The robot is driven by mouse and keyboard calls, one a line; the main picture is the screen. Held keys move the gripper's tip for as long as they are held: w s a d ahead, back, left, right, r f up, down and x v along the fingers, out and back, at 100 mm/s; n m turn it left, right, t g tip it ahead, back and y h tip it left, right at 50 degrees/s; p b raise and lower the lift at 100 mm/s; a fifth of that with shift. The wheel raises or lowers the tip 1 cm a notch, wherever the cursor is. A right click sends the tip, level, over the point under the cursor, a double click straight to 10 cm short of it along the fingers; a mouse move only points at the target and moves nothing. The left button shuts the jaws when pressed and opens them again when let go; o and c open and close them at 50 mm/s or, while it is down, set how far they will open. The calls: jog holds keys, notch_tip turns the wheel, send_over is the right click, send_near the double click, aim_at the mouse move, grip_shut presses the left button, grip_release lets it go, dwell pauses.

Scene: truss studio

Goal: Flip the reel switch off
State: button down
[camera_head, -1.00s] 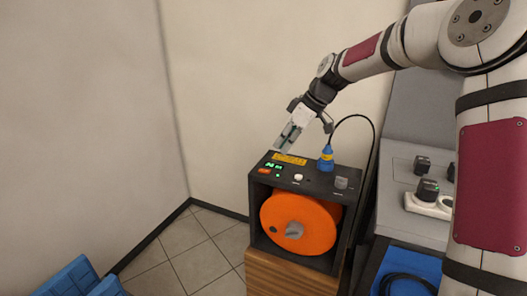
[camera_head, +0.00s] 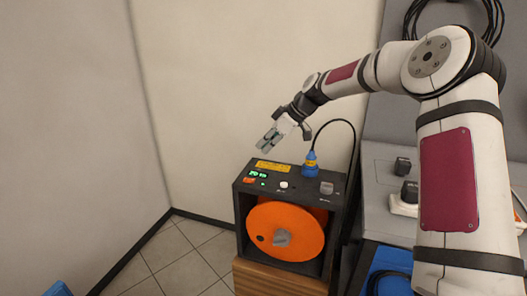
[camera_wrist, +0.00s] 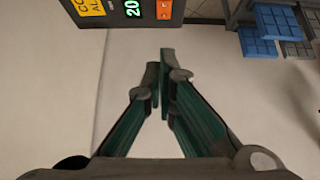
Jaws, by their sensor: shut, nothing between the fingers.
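The reel unit is a black box (camera_head: 238,219) with an orange reel (camera_head: 284,231) in its open front. Which side of the rocker is pressed is too small to tell. My gripper (camera_head: 265,144) is shut and empty, above the panel's back left and apart from it. Its fingertips (camera_wrist: 160,62) show in the wrist view, clear of the switch.
A blue plug (camera_head: 311,165) with a black cable stands upright at the panel's back. A white button (camera_head: 284,184) and a grey knob (camera_head: 327,188) sit on the panel. A grey bench (camera_head: 378,160) stands at the right. The floor (camera_head: 185,258) at the left is mostly clear.

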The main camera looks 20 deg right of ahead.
send_over(246, 178)
jog(key=s+d, duration=0.1)
jog(key=d, duration=0.1)
jog(key=f, duration=0.6)
jog(key=shift+s+a+f+b, duration=0.2)
jog(key=shift+a+f+b, duration=0.1)
jog(key=shift+f, duration=0.1)
jog(key=shift+s+d+f, duration=0.1)
jog(key=shift+d+f, duration=0.1)
jog(key=shift+f, duration=0.4)
jog(key=shift+s+d+f, duration=0.1)
jog(key=shift+d+f, duration=0.05)
jog(key=shift+f, duration=1)
jog(key=shift+s+d+f, duration=0.15)
jog(key=shift+d+f, duration=0.1)
jog(key=shift+f, duration=0.2)
jog(key=shift+a+r, duration=0.1)
jog(key=shift+a, duration=0.05)
